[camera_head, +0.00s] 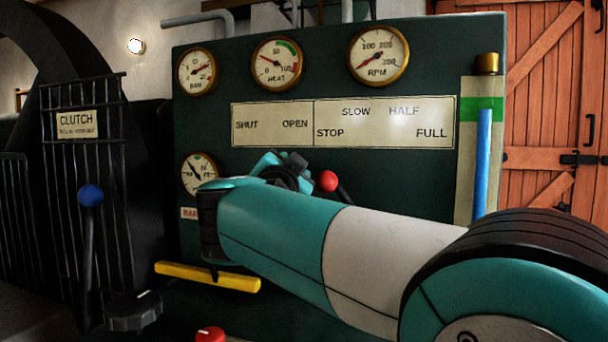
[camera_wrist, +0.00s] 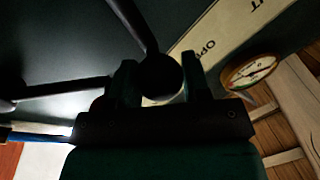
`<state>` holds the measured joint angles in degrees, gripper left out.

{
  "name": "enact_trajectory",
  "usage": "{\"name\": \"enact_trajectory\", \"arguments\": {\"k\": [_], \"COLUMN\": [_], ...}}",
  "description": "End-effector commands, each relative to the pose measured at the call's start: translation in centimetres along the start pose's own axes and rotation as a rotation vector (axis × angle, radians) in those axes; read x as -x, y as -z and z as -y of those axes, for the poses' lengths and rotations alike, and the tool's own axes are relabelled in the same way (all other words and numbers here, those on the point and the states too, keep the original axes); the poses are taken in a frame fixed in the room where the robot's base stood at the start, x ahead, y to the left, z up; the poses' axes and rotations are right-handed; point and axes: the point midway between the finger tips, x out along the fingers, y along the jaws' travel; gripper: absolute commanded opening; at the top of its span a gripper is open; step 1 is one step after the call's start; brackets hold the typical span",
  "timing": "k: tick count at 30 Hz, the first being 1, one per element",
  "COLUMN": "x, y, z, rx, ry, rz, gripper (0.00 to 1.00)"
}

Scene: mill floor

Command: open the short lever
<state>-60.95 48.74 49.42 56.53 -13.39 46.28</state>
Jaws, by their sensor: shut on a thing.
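The short lever shows in the wrist view as a dark rod (camera_wrist: 134,24) ending in a dark round knob (camera_wrist: 159,76). My gripper (camera_wrist: 158,80) is shut on that knob, with one finger on each side. In the head view my gripper (camera_head: 290,168) is in front of the panel, below the word OPEN on the SHUT/OPEN plate (camera_head: 271,139). My own arm hides most of the lever there. In the wrist view the plate (camera_wrist: 218,32) lies just beyond the knob.
A red-knobbed lever (camera_head: 328,181) stands close right of my gripper, below STOP. A yellow bar handle (camera_head: 207,277) is below my arm. A blue-knobbed clutch lever (camera_head: 90,196) and a black knob (camera_head: 133,310) are left. Gauges, including the RPM dial (camera_head: 378,54), line the panel top.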

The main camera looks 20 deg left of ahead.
Motion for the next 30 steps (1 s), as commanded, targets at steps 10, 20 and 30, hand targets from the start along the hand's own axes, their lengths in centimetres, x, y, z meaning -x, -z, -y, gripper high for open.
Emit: {"name": "enact_trajectory", "arguments": {"k": [10,20,30], "x": [-0.1,-0.2,-0.6], "y": [0.0,0.2,-0.1], "z": [-0.3,0.3,2.7], "rx": [0.004,0.027,0.163], "ry": [-0.008,-0.008,0.002], "rz": [-0.001,0.003,0.032], "gripper": [0.69,0.69,0.69]}}
